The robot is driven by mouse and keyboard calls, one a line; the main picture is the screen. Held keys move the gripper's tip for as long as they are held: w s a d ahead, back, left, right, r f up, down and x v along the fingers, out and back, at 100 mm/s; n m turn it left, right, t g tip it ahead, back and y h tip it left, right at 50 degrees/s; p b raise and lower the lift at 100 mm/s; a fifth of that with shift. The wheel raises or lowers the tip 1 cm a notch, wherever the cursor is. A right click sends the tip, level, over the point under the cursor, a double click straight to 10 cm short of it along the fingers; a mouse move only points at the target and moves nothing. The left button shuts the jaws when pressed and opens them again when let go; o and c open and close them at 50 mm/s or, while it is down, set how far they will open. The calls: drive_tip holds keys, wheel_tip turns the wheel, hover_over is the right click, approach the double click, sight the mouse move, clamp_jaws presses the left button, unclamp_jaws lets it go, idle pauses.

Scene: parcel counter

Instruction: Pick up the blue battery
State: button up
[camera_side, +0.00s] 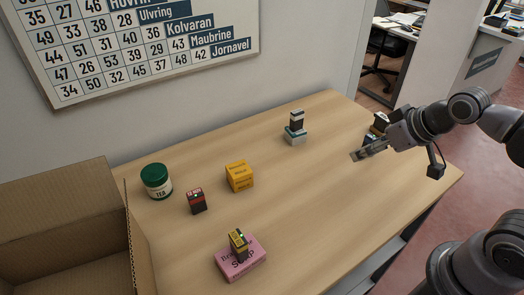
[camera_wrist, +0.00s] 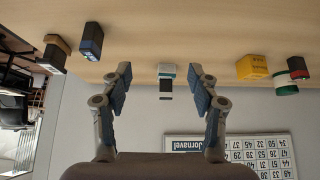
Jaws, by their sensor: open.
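The blue battery (camera_wrist: 91,40), a dark block with a blue band, stands on the table at the upper left of the wrist view, outside my fingers. In the side view only a small bluish part of it (camera_side: 369,138) seems to show behind my gripper (camera_side: 364,153); the rest is hidden. My gripper is open and empty above the right part of the table. In the wrist view its two fingers (camera_wrist: 160,76) are wide apart, with the blue battery to the left of them.
A dark block on a tan base (camera_wrist: 53,53) stands close beside the blue battery. A black-and-white block (camera_side: 296,121) stands on a small box (camera_side: 295,137). Farther left are a yellow box (camera_side: 239,176), red battery (camera_side: 196,201), tea jar (camera_side: 157,182), yellow-black battery (camera_side: 238,244) on pink soap (camera_side: 246,264), and carton (camera_side: 60,225).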

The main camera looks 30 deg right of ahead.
drive_tip(key=r+m+g+h, duration=0.15)
drive_tip(key=m+g, duration=0.55)
drive_tip(key=m, duration=1)
hover_over(372, 137)
drive_tip(key=a, duration=0.1)
drive_tip(key=shift+m, duration=0.3)
drive_tip(key=f, duration=0.5)
drive_tip(key=shift+w+d, duration=0.2)
drive_tip(key=shift+d, duration=0.1)
drive_tip(key=shift+s+d+f, duration=0.1)
drive_tip(key=shift+d+f, duration=0.1)
drive_tip(key=shift+f, duration=1.3)
drive_tip(key=shift+s+d+f, duration=0.1)
drive_tip(key=shift+d+f, duration=0.05)
drive_tip(key=shift+f, duration=1.35)
clamp_jaws()
